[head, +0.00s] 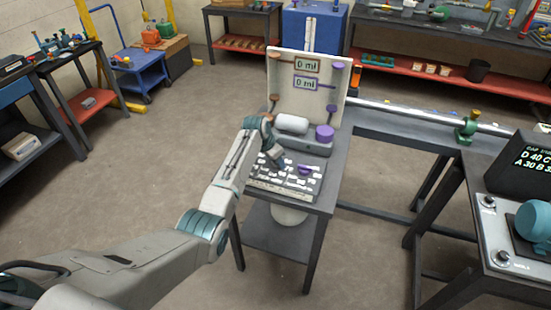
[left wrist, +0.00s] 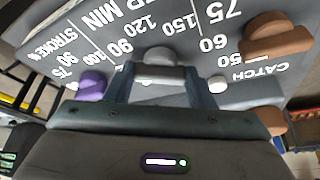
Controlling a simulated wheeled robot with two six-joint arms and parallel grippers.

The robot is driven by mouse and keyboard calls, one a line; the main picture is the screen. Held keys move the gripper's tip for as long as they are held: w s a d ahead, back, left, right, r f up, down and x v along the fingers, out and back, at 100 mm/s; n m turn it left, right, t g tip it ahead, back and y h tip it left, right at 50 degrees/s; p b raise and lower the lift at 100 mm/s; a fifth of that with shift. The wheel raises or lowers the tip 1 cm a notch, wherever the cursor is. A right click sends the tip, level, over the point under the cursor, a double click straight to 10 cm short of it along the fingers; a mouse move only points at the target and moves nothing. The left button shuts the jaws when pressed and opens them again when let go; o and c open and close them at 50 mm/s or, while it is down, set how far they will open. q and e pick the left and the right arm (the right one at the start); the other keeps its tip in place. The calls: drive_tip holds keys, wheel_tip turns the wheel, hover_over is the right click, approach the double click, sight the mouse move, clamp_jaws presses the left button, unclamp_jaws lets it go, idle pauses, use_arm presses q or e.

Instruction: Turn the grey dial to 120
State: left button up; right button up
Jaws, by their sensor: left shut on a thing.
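The grey dial (left wrist: 160,58) sits on a dark panel with white printed scales. In the left wrist view it lies between the two fingers of my left gripper (left wrist: 165,85), which is shut on it. The scale by it shows 90, 120 and 150; where the dial points I cannot tell. In the head view my left gripper (head: 277,160) reaches down to the panel (head: 262,186) on the bench, and the grey dial is hidden there. My right gripper is not in view.
A purple dial (left wrist: 92,84) and a brown dial (left wrist: 278,36) flank the grey one closely. Behind the panel in the head view stand a white cylinder (head: 291,123), a purple cap (head: 324,133) and an upright board (head: 286,88) with two "0 ml" displays.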

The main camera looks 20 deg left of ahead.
use_arm(q)
drive_tip(key=m, duration=0.1)
drive_tip(key=m+h+b, duration=0.1)
drive_tip(key=shift+w+a+m+g, duration=0.15)
drive_tip(key=shift+m+g, duration=0.15)
drive_tip(key=shift+m, duration=0.1)
drive_tip(key=m+b, duration=0.2)
drive_tip(key=shift+f+m+g+h, duration=0.15)
drive_tip(key=shift+m+g+h, duration=0.15)
drive_tip(key=shift+m+g, duration=0.1)
drive_tip(key=m+g+b, duration=0.1)
drive_tip(key=m+b, duration=0.1)
drive_tip(key=m+g+b, duration=0.1)
drive_tip(key=m+b, duration=0.1)
drive_tip(key=m, duration=0.1)
drive_tip(key=shift+w+h+b, duration=0.15)
drive_tip(key=shift+h+b, duration=0.15)
drive_tip(key=shift+b, duration=0.05)
drive_tip(key=shift+m+b, duration=0.5)
drive_tip(key=shift+m, duration=0.1)
drive_tip(key=shift+r+g, duration=0.2)
drive_tip(key=shift+g, duration=0.1)
drive_tip(key=o, duration=1)
